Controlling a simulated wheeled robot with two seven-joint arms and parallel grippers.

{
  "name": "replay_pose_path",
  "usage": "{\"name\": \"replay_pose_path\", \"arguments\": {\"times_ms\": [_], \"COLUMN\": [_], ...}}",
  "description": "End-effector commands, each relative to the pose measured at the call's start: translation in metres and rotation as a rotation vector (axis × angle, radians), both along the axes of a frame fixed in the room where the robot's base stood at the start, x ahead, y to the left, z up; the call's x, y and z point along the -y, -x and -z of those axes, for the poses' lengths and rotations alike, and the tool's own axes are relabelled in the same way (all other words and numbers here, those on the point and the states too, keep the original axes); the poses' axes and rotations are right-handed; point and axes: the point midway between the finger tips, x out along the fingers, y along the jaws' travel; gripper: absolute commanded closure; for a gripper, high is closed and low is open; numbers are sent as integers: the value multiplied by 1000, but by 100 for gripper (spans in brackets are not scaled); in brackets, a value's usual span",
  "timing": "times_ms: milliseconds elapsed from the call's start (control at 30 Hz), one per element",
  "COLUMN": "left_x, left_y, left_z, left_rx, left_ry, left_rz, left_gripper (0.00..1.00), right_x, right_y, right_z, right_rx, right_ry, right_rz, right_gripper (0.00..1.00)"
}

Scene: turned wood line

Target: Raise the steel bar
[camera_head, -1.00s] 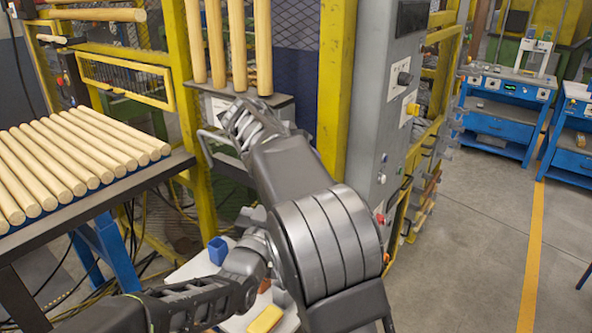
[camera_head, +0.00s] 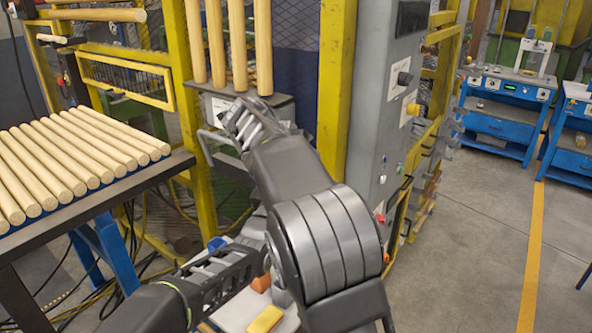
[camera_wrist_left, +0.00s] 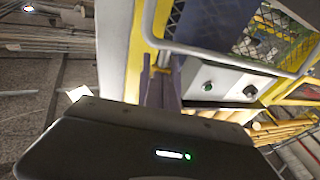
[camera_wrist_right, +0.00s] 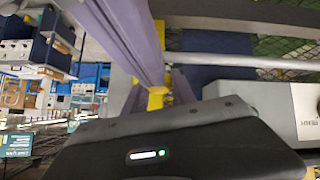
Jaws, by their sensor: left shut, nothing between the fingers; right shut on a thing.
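The steel bar (camera_head: 203,152) is a bent grey tube in front of the yellow frame in the head view. In the right wrist view the bar (camera_wrist_right: 250,63) runs level to the right from my fingers. My right gripper (camera_head: 238,118) is at the bar's upper part and shut on it; the wrist housing hides part of the grip. In the left wrist view the bar (camera_wrist_left: 215,61) shows as a bent tube, right of my left gripper (camera_wrist_left: 161,88). That gripper is shut and empty, facing a yellow post; my right arm partly hides it in the head view.
Wooden rods (camera_head: 75,160) lie on a table at left, and several stand upright (camera_head: 240,45) behind the bar. A yellow post (camera_head: 337,80) and grey control cabinet (camera_head: 375,120) stand right of my arm. A yellow block (camera_head: 265,319) lies low on a white surface. The floor at right is mostly clear.

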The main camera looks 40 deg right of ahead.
Motion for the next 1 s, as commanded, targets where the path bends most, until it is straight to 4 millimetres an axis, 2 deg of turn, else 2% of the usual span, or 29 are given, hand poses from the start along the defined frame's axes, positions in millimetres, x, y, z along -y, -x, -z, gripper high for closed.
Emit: {"name": "replay_pose_path", "arguments": {"times_ms": [33,133,433,467,500,667,1000], "left_x": [4,12,14,14,14,13,13], "left_y": [-1,-5,-6,-6,-6,-6,-6], "left_z": [-2,-4,-4,-4,-3,-4,-5], "left_rx": [-3,-12,-18,-18,-17,-16,-14], "left_ry": [-10,-36,-48,-48,-47,-47,-45], "left_rz": [0,0,0,0,0,-1,0], "left_gripper": [100,100,100,100,100,100,100], "right_x": [2,0,-3,-4,-3,-2,-3], "right_y": [5,4,2,2,1,1,1], "right_z": [5,5,5,5,4,3,0], "right_rx": [-15,-13,-12,-11,-10,-7,-4], "right_ry": [-6,-7,-9,-9,-8,-5,-3], "right_rz": [12,10,3,2,2,2,0], "right_gripper": [100,100,100,65,62,49,48]}}
